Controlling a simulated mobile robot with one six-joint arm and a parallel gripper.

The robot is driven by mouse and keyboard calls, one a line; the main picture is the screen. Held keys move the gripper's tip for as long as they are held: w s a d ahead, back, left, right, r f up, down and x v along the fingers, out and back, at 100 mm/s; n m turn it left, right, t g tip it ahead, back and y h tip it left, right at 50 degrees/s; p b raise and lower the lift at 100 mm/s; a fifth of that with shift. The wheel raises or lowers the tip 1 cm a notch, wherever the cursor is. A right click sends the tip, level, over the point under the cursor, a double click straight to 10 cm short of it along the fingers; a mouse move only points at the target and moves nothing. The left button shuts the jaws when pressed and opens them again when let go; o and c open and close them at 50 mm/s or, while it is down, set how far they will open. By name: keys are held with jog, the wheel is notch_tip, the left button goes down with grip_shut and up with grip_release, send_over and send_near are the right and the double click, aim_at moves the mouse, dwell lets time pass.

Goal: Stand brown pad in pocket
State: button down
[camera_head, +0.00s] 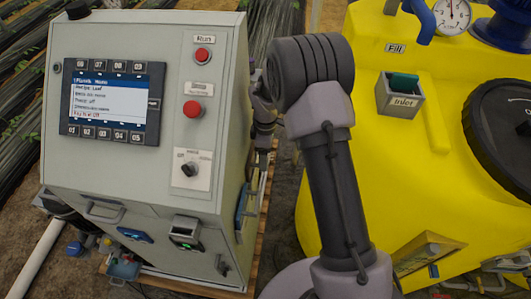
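I cannot make out a brown pad in this view. No pocket can be told for certain either. A tan-framed opening (428,252) shows low on the yellow tank, with its inside partly in shadow. A grey-blue holder (247,205) is on the right side of the cabinet, seen edge-on. My arm rises from the bottom, bends at the top and reaches down behind itself. My gripper (259,160) is small and dark beside the cabinet's right side, above the holder. Its fingers are too small and covered to tell whether they hold anything.
A grey control cabinet (120,185) with a screen (112,100) and red buttons fills the left.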

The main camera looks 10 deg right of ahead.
jog(key=shift+c, duration=0.2)
grip_release()
notch_tip(320, 180, up, 17)
jog(key=p, duration=0.3)
jog(key=shift+r, duration=0.2)
